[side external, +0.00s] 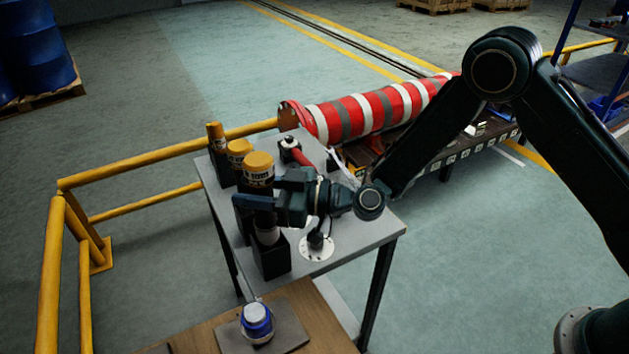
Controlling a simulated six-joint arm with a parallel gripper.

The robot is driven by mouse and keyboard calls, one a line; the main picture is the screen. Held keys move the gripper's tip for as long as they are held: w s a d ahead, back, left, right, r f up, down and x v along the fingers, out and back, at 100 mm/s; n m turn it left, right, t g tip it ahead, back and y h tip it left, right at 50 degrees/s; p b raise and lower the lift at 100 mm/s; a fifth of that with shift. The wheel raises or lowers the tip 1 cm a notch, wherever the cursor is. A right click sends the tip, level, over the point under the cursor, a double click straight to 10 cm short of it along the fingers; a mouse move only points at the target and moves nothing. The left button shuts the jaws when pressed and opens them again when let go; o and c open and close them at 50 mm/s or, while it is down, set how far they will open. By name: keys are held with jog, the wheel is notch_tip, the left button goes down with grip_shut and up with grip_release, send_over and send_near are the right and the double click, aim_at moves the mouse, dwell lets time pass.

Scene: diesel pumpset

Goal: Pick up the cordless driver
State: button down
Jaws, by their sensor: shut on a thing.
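The cordless driver appears to be the nearest of three upright tools with yellow tops; its yellow cap and labelled band (258,168) show above my jaws. My gripper (262,203) reaches in from the right and is shut on this tool's dark middle. A pale lower part shows below the jaws, over a black block-shaped holder (271,259). The tool looks upright. I cannot tell whether its lower end still sits in the holder. The jaws hide part of its body.
Two similar yellow-topped tools (239,152) (216,137) stand behind it on the grey table (350,225). A red-handled tool (299,155) lies behind my gripper. A white round base (317,247) is close below. A blue-and-white object (257,322) sits in front. Yellow railing (150,157) runs left.

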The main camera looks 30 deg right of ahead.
notch_tip(320, 180, up, 16)
jog(key=shift+r, duration=0.2)
dwell(0.4)
dwell(0.4)
